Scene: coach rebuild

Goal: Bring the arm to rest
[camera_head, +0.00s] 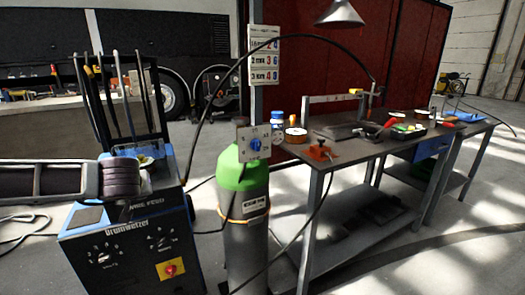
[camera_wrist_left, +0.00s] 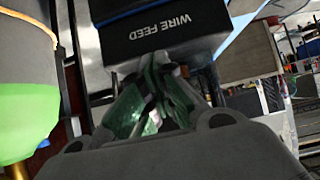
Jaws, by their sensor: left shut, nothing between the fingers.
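My left arm (camera_head: 60,180) comes in from the left in the head view and ends in a dark ribbed wrist in front of the blue and black welding machine (camera_head: 130,245). In the left wrist view my left gripper (camera_wrist_left: 158,95) is shut and empty, its greenish finger pads together. Its fingers point toward the machine's dark panel marked WIRE FEED (camera_wrist_left: 160,35). I cannot tell whether the fingers touch it. In the head view the fingers are not clear. My right gripper is not in view.
A green-topped gas cylinder (camera_head: 245,205) with a gauge stands right of the welder; it also shows in the left wrist view (camera_wrist_left: 28,95). Hoses hang around it. A metal workbench (camera_head: 345,150) with tools stands at the right. Bare floor (camera_head: 440,250) lies at the front right.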

